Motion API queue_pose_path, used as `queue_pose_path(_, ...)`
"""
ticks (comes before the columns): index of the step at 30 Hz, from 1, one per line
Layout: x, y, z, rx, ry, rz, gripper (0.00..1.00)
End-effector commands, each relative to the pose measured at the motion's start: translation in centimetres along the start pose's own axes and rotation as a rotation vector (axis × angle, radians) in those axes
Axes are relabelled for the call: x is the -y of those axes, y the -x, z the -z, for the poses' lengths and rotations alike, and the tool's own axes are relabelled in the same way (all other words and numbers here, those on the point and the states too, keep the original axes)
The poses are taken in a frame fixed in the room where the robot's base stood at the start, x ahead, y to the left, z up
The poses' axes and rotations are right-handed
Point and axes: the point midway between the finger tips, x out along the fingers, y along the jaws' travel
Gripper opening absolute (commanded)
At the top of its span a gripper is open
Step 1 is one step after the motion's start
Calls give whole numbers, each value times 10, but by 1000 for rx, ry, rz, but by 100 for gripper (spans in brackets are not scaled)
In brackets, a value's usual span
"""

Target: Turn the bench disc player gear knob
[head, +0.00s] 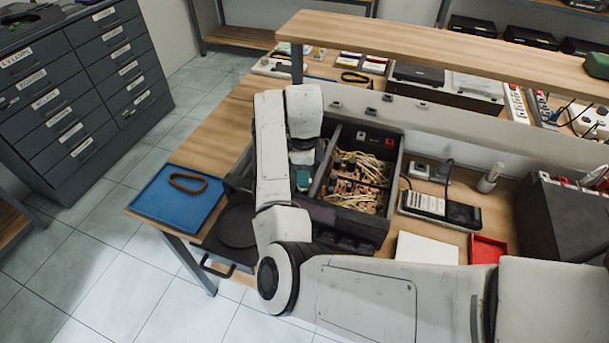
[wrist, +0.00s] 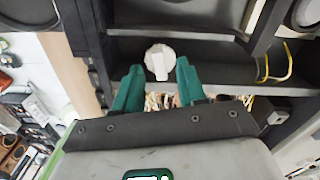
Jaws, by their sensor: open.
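The gear knob (wrist: 160,62) is a round white dial with a raised ridge across its face, on a dark part of the player in the wrist view. My gripper (wrist: 160,68) is open, its two green fingers apart, one tip at each side of the knob. I see a gap at both sides; how deep the tips reach is unclear. The disc player (head: 391,176) is an open dark box with wiring inside, on the bench in the head view. My arm covers its left part there, and the knob is hidden.
A blue mat (head: 170,213) with a brown ring lies at the bench's left corner. A meter (head: 440,209), a white pad (head: 425,248) and a red tray (head: 487,249) lie right of the player. A wooden shelf (head: 440,50) runs above the bench. Dark drawers (head: 85,85) stand at the left.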

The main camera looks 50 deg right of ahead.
Motion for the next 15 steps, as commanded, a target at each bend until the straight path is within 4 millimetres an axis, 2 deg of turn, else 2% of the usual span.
queue_pose_path(9,1,60,0,3,-3,3,40)
queue_pose_path(15,0,86,0,2,-2,2,40)
